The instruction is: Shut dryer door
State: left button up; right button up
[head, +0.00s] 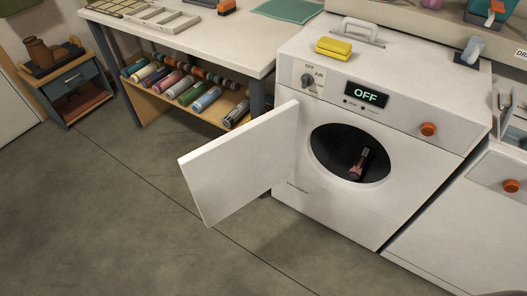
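The dryer (400,190) is a white machine right of centre with a round dark opening. Its white door (238,165) stands wide open, swung out to the left from the left side of the opening. A small dark and reddish item (361,163) shows inside the drum; I cannot tell what it is. The display (366,94) reads "OFF". A grey knob (308,80) and an orange button (428,129) are on the front panel. Neither of my grippers is in view.
A yellow sponge-like block (334,48) lies on top of the dryer. A white worktable (200,40) with a shelf of coloured rolls stands left behind the door. Another white machine (480,220) is at the right. The floor (130,210) in front is clear.

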aim_at(223, 176)
jog(key=i+j+z, duration=0.5)
jog(key=j+z, duration=0.3)
jog(key=j, duration=0.15)
jog(key=i+j+z, duration=0.1)
jog(key=j+z, duration=0.3)
jog(key=j, duration=0.15)
jog(key=j+z, duration=0.4)
jog(key=j, duration=0.2)
jog(key=j+z, duration=0.4)
jog(key=j, duration=0.25)
